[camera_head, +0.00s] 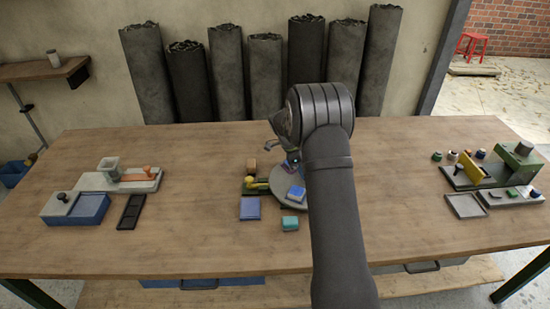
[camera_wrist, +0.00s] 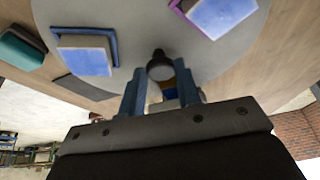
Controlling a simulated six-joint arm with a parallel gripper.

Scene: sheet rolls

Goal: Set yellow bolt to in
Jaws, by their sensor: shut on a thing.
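In the head view my gripper (camera_head: 291,165) is over the back of the disc, right of the yellow bolt, and partly hidden by my arm. The yellow bolt cannot be made out for certain in the wrist view.
The grey disc (camera_wrist: 125,20) carries blue-topped blocks (camera_wrist: 85,55). A blue square (camera_head: 250,208) and a teal block (camera_head: 290,223) lie in front. A grey-and-blue fixture (camera_head: 88,208) stands left, a green fixture with a yellow plate (camera_head: 468,168) right. Bare tabletop separates these groups.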

